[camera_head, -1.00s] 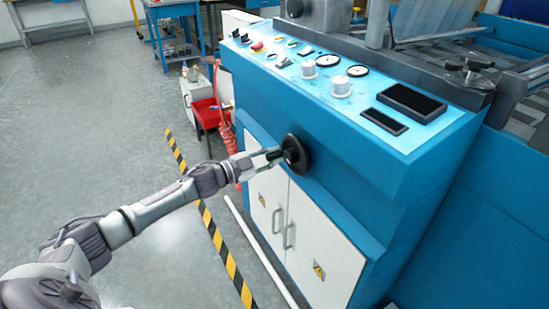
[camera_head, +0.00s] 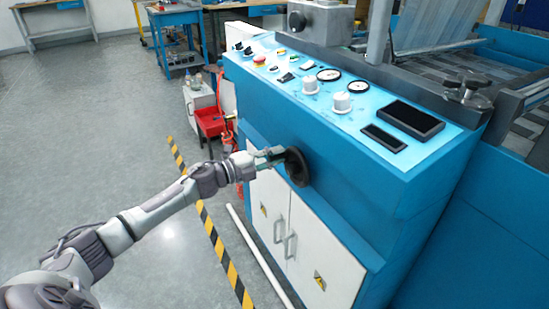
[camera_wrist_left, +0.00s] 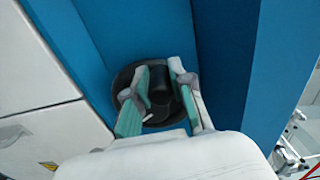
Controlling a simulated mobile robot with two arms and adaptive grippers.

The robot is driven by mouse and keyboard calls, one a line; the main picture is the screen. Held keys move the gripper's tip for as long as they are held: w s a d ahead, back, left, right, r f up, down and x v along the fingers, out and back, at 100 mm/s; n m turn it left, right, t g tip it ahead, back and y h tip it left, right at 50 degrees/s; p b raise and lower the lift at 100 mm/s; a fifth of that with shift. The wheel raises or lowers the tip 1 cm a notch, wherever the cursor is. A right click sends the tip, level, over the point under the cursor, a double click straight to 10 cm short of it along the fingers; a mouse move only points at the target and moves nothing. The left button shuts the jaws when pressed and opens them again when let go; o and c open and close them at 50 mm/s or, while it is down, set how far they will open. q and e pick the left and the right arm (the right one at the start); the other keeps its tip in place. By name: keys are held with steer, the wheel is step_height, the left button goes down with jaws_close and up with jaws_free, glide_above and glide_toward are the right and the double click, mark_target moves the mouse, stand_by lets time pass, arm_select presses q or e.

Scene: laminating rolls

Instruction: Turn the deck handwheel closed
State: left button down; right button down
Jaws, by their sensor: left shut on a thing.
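The black handwheel (camera_head: 298,168) is a round wheel on the front of the blue machine, below its control panel. It also shows in the left wrist view (camera_wrist_left: 176,117), with a dark knob or hub in its middle. My left gripper (camera_head: 274,155) is at the wheel's face, shut on that middle part. In the left wrist view the two green-padded fingers of my left gripper (camera_wrist_left: 160,88) lie on either side of it. The fingers and palm hide part of the wheel. My right gripper is not in view.
The control panel (camera_head: 310,84) has knobs, gauges and dark screens. White cabinet doors (camera_head: 300,245) with handles lie below the wheel. A dark metal fitting (camera_head: 468,90) stands on the machine top. A red bin (camera_head: 211,121) and striped floor tape (camera_head: 219,246) are left; grey floor is open beyond.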

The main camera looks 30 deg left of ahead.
arm_select(q)
steer(key=shift+d+r+m, duration=0.1)
steer(key=shift+r+m, duration=0.1)
steer(key=shift+m, duration=0.2)
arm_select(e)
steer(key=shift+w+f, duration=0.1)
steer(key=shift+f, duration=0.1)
arm_select(q)
steer(key=shift+m, duration=0.3)
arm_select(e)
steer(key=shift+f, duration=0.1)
arm_select(q)
steer(key=c, duration=1)
jaws_free()
steer(key=shift+s, duration=0.3)
steer(key=v, duration=1.1)
steer(key=shift+s+a, duration=0.2)
steer(key=shift+a, duration=0.05)
